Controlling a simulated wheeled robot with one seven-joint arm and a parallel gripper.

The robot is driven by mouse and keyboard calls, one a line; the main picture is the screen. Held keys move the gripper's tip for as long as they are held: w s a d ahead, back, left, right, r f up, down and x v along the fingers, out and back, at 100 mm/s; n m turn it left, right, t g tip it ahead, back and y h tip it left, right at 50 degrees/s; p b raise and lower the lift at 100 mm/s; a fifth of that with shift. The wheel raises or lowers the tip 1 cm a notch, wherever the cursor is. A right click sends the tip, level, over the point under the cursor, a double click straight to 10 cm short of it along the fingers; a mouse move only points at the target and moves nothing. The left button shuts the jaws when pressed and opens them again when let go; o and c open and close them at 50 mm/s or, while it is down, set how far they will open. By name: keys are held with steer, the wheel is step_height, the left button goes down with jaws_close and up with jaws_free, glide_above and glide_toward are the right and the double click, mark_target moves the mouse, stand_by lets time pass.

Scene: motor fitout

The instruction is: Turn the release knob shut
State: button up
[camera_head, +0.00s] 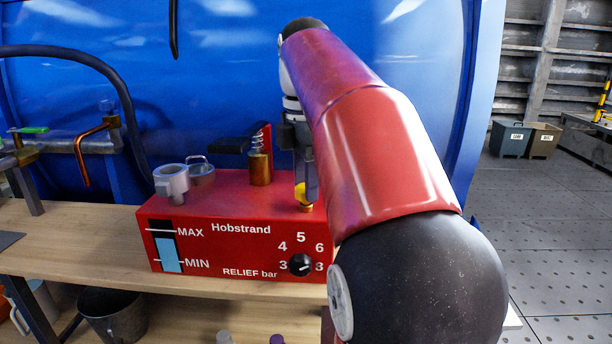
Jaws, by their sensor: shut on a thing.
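The red Hobstrand box (190,212) stands on the wooden bench. A small yellow knob (304,196), which looks like the release knob, sits on its top near the right end. My gripper (305,188) points down over the yellow knob and is shut on it. My red arm hides the box's right end and part of the gripper. How far the knob is turned cannot be told. A black relief dial (301,264) is on the front face, among numbers.
A grey cup-like fitting (171,184), a brass cylinder with a spring (260,168) and a black lever (231,145) stand on the box top. A copper pipe (83,160) is at left. A blue wall (215,80) rises behind. A bucket (112,313) is below the bench.

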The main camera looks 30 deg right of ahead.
steer(key=m+p, duration=0.2)
steer(key=m, duration=0.3)
steer(key=shift+r+p, duration=0.1)
steer(key=shift+p, duration=0.2)
steer(key=m, duration=1.2)
steer(key=shift+m, duration=0.3)
steer(key=m, duration=0.5)
steer(key=shift+m, duration=0.4)
steer(key=o, duration=1)
steer(key=shift+c, duration=0.2)
